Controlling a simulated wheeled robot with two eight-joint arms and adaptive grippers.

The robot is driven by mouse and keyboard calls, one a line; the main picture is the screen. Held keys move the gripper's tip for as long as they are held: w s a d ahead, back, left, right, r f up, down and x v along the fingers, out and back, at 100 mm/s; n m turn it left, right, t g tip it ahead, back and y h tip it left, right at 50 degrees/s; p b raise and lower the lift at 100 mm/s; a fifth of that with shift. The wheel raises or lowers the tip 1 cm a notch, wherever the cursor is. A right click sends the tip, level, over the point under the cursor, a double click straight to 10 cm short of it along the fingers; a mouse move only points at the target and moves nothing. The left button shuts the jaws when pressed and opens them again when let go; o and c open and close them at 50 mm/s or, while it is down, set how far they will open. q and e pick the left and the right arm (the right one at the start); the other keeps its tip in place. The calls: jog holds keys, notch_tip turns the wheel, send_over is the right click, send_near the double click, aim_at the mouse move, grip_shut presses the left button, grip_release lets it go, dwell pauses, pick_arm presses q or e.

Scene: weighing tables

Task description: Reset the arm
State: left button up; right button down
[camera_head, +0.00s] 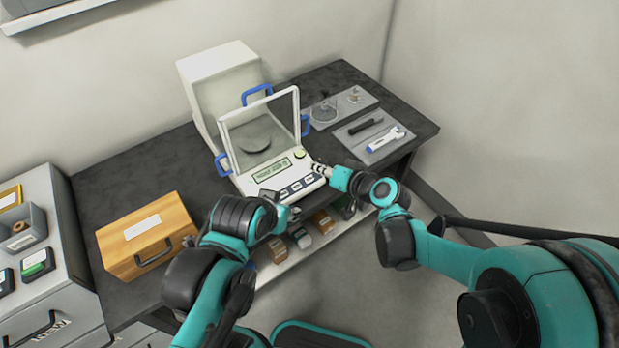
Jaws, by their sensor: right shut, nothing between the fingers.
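My right gripper (318,168) is shut and empty. It is at the front right corner of the white weighing balance (273,182), close to the round yellow-green button; I cannot tell whether it touches. The balance has a glass draft shield with blue handles and a round grey pan (254,141) inside. My left arm comes in from the lower left, and its end (288,214) is in front of the balance near the table's front edge. The left gripper's fingers are too hidden and small to tell their state.
The dark table (130,170) also carries a wooden box (147,236) at left and grey trays (340,107) with small tools at right. Bottles sit on a shelf below. A grey drawer cabinet (45,285) is at far left.

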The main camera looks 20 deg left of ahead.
dwell(0.4)
jog(key=s+d+m+h, duration=0.1)
jog(key=s+d+h, duration=0.2)
jog(key=d, duration=0.7)
jog(key=s+d+r+h, duration=0.1)
jog(key=s+d+h, duration=0.3)
jog(key=s+d, duration=0.3)
jog(key=s+d+r+m+h, duration=0.1)
jog(key=s+d+h, duration=0.2)
jog(key=d, duration=1.1)
jog(key=s, duration=0.3)
jog(key=shift+d+r+m+h, duration=0.25)
jog(key=shift+d+m+h, duration=0.05)
jog(key=shift+d, duration=0.05)
